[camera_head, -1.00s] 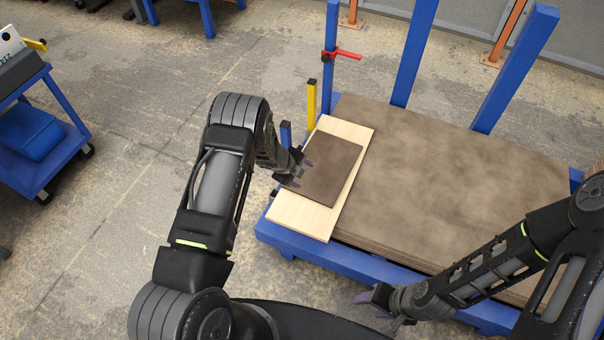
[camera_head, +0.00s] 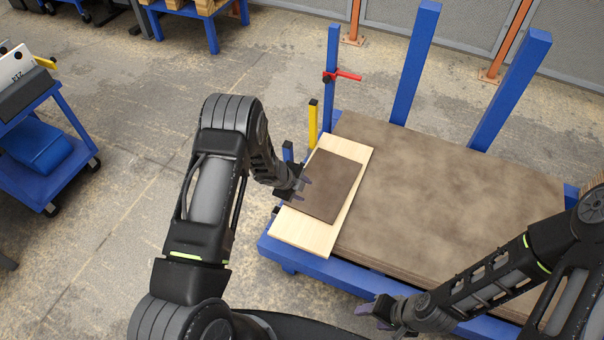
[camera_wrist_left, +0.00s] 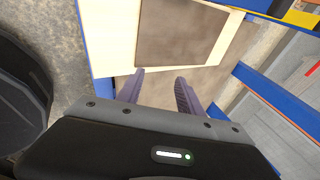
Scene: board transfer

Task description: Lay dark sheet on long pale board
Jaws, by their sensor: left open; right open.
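The dark sheet (camera_head: 328,187) lies on the long pale board (camera_head: 302,233), whose pale ends and right edge show around it. In the left wrist view the dark sheet (camera_wrist_left: 182,32) and the pale board (camera_wrist_left: 226,38) are at the top, beyond the fingertips. My left gripper (camera_head: 303,183) is open at the left edge of the sheet; in the wrist view its fingers (camera_wrist_left: 160,80) are apart with nothing between them gripped. My right gripper (camera_head: 372,308) is open and empty near the front edge of the blue frame, away from the sheet.
The pale board rests at the left of a large brown sheet stack (camera_head: 450,180) on a blue cart frame (camera_head: 325,270). Blue posts (camera_head: 414,65), a yellow post (camera_head: 313,122) and a red clamp (camera_head: 343,75) stand behind. A blue trolley (camera_head: 50,140) is at the far left.

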